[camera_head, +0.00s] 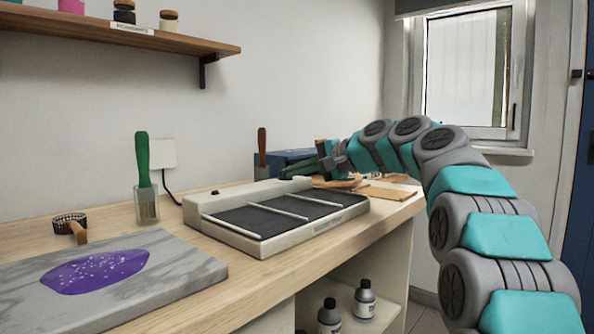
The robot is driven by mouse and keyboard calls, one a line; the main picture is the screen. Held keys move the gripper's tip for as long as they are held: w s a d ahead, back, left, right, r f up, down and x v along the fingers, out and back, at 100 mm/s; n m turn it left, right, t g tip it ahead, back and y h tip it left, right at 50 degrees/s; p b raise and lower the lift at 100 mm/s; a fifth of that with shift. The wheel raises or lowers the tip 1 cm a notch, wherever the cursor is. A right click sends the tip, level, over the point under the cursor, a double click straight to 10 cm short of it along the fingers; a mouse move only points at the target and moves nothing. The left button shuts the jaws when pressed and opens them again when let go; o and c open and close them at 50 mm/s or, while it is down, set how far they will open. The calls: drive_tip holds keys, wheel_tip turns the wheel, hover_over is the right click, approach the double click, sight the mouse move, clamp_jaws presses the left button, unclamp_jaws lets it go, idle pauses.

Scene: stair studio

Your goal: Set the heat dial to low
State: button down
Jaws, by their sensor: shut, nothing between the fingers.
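The low white appliance (279,214) with a dark, barred top sits in the middle of the counter. A small dark knob (214,192) on its back left corner may be the heat dial; its marks and setting are too small to read. My gripper (324,158) is at the end of my teal and grey arm, beyond the appliance's right back corner and apart from the knob. It is small in view and shut, with nothing seen between its fingers.
A green-handled tool stands in a clear holder (147,206). A grey slab (165,283) with a purple patch lies front left. A blue box (287,159) and flat boards (383,193) are at the back. A shelf (150,37) hangs above; bottles (364,299) stand below the counter.

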drive_tip(key=shift+a, duration=0.15)
drive_tip(key=shift+s+a+r+m+t+h+p, duration=0.15)
drive_tip(key=shift+a+m+t+h+p, duration=0.05)
drive_tip(key=shift+m+t+h+p, duration=0.25)
drive_tip(key=shift+s+a+r+m+t+h+p, duration=0.1)
drive_tip(key=shift+a+m+t+h+p, duration=0.05)
drive_tip(key=shift+m+t+h+p, duration=0.35)
drive_tip(key=shift+a+m+t+h+p, duration=0.3)
drive_tip(key=shift+m+t+h+p, duration=0.45)
drive_tip(key=shift+m+p, duration=0.2)
drive_tip(key=shift+s, duration=0.1)
drive_tip(key=shift+a+f+p, duration=0.1)
drive_tip(key=shift+p, duration=0.2)
drive_tip(key=shift+a+f, duration=0.15)
drive_tip(key=shift+a, duration=0.2)
drive_tip(key=shift+w+d+p, duration=0.25)
drive_tip(key=shift+d+p, duration=0.05)
